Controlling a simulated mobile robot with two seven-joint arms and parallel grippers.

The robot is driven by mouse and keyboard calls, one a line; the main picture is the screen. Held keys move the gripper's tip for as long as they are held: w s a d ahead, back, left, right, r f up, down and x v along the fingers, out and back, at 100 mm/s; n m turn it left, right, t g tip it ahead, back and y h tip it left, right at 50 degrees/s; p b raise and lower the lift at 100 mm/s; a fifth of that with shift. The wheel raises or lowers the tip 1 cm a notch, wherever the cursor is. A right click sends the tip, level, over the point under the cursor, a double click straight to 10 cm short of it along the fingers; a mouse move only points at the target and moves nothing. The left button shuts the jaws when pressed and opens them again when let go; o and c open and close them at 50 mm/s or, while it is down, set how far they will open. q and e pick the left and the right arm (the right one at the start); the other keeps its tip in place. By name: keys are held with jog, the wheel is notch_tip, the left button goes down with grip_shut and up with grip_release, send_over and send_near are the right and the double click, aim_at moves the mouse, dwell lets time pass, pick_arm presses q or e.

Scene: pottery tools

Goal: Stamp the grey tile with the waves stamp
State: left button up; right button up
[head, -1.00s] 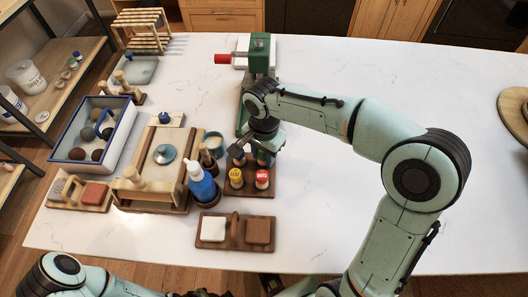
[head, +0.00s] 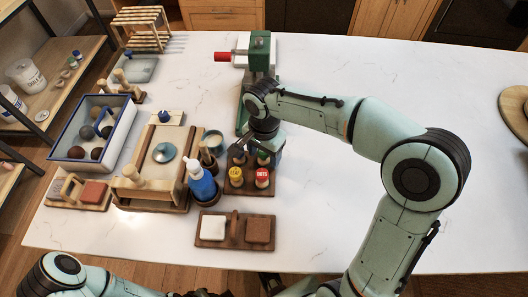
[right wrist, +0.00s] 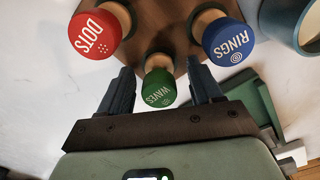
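My right gripper (right wrist: 163,90) is open, one finger on each side of the green cap, with gaps showing. In the head view my right gripper (head: 255,150) is low over the stamps and partly hides them. A pale tile (head: 212,228), white or light grey, lies on a small wooden tray (head: 234,244) in front.
A brown tile (head: 258,231) shares the small tray. A blue bottle (head: 201,182) stands close left of the stamps. A green press (head: 259,58) stands behind. A wooden frame (head: 150,195) and a box of balls (head: 122,128) are further left.

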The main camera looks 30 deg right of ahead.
pick_arm(q)
jog(key=r+p, duration=0.1)
jog(key=w+r+p, duration=0.1)
jog(key=shift+w+r, duration=0.1)
jog(key=shift+r, duration=0.2)
pick_arm(e)
notch_tip(320, 180, up, 13)
jog(key=shift+r, duration=0.2)
